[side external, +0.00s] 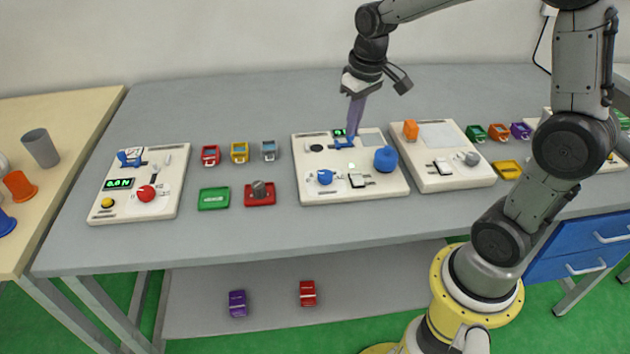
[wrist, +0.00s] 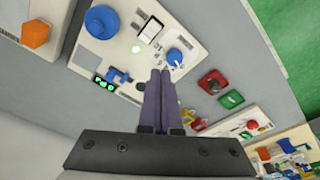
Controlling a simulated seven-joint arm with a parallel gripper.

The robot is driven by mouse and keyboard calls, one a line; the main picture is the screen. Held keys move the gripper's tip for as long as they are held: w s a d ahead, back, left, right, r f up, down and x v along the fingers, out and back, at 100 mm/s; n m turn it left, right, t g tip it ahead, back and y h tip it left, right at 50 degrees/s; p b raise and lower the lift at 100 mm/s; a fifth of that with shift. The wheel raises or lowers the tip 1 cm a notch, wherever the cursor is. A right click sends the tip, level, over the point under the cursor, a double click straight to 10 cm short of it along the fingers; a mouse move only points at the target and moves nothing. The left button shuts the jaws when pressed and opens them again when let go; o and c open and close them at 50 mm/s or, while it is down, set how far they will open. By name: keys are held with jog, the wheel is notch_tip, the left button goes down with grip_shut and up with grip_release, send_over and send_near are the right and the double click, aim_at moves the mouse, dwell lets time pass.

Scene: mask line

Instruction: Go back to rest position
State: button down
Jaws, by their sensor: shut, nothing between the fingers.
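My gripper (side external: 352,128) is above the middle white panel (side external: 310,188), with its purple fingers pointing down and held together. It is near a small blue part (side external: 343,142) beside a green display (side external: 338,132); I cannot tell whether the fingertips touch it. In the wrist view my gripper (wrist: 160,75) shows its two fingers side by side with nothing between them. The panel also carries a blue knob (side external: 325,177), a blue round part (side external: 386,159) and a white switch (side external: 357,181).
A left panel (side external: 165,205) has a red knob (side external: 146,193). A right panel (side external: 470,178) holds an orange block (side external: 410,130). Small coloured devices and a green tray (side external: 213,207) and red tray (side external: 250,202) lie between panels. The back of the grey table (side external: 230,105) is clear.

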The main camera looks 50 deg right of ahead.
jog(key=s+a+r+n+t, duration=0.2)
jog(key=s+a+r+t, duration=0.1)
jog(key=s+a+r, duration=0.55)
jog(key=s+f, duration=0.3)
jog(key=s, duration=0.6)
jog(key=shift+s+t, duration=0.25)
jog(key=shift+t, duration=0.15)
jog(key=shift+a, duration=0.1)
